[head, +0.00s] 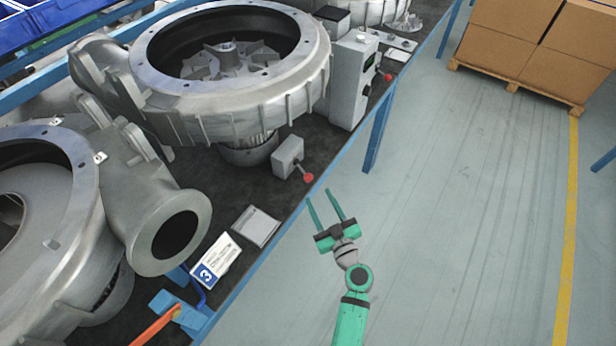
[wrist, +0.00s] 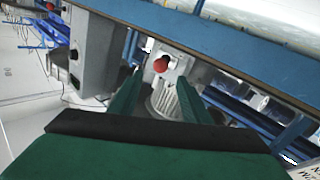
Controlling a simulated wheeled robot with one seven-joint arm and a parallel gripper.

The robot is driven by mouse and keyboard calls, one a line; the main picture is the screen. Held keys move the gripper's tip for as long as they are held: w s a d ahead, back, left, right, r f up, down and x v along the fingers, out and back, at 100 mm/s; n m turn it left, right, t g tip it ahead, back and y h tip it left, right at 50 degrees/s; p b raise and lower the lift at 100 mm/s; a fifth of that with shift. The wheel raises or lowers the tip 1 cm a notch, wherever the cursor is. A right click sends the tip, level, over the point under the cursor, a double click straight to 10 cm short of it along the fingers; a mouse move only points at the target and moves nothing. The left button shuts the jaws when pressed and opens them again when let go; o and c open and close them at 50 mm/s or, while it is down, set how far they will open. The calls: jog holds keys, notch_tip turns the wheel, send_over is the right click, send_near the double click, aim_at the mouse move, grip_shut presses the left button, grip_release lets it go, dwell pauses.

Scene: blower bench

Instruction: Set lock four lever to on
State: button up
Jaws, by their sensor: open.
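A small grey box (head: 288,155) with a short lever ending in a red knob (head: 308,177) sits at the bench edge below the middle blower housing. No number is readable on it, so I cannot tell if it is lock four. My gripper (head: 318,191) is open and empty, its two green fingers pointing toward the red knob from the aisle side. In the wrist view, the red knob (wrist: 161,64) shows between the fingertips (wrist: 159,80), in front of the grey box (wrist: 182,62). I see no contact between them.
A taller grey control box (head: 350,85) with another red-knobbed lever (head: 388,77) stands farther along the bench. A card marked 3 (head: 215,262) and an orange handle (head: 155,326) are near. Large blower housings (head: 230,65) fill the bench. The aisle floor (head: 470,210) is clear.

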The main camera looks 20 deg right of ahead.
aim_at(308, 177)
jog(key=w, duration=1)
jog(key=shift+w+a, duration=0.15)
jog(key=shift+a, duration=0.15)
jog(key=shift+c, duration=0.3)
grip_shut()
